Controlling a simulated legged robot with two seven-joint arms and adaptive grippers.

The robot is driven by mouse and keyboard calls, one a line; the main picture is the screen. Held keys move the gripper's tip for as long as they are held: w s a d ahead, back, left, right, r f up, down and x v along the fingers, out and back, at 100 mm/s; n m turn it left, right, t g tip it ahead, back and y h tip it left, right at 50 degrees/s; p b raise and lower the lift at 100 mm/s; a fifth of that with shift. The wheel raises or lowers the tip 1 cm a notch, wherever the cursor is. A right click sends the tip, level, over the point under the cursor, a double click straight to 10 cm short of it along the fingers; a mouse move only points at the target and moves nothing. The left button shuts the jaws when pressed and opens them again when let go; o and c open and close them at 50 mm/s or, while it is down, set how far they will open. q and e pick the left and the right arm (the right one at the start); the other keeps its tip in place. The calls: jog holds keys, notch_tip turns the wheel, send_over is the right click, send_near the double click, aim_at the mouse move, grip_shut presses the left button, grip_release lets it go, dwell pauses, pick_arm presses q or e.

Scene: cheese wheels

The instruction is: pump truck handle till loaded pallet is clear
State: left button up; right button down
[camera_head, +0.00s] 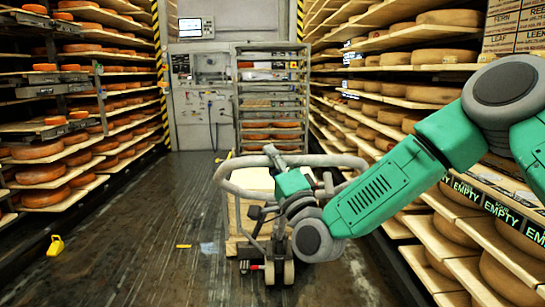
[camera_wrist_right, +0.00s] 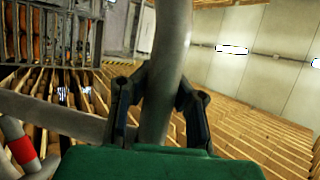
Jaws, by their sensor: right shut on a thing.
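The pallet truck's grey loop handle (camera_head: 228,178) stands in the middle of the head view, above the truck's wheels (camera_head: 289,272). My right gripper (camera_head: 273,155) is shut on the handle's upper bar. In the right wrist view the grey handle tube (camera_wrist_right: 172,50) passes between the black fingers of this gripper (camera_wrist_right: 158,98). Behind the handle, a pale wooden pallet load (camera_head: 252,180) is partly hidden by the handle and my right arm. Whether the pallet touches the floor cannot be told. My left gripper is not in view.
Shelves with orange cheese wheels (camera_head: 40,174) line the left, and shelves with tan wheels (camera_head: 440,94) line the right. A metal rack (camera_head: 238,110) stands at the back before a grey wall. A yellow object (camera_head: 55,245) lies on the floor at left. The left-hand aisle floor is mostly clear.

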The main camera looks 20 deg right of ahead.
jog(key=shift+a+r, duration=0.1)
jog(key=shift+a, duration=0.2)
jog(key=c, duration=1.3)
grip_release()
jog(key=shift+a, duration=0.25)
jog(key=shift+s+d+f, duration=0.25)
jog(key=shift+s+d, duration=0.05)
jog(key=shift+s, duration=0.05)
jog(key=v, duration=1.1)
jog(key=shift+a+f, duration=0.1)
jog(key=shift+a, duration=0.1)
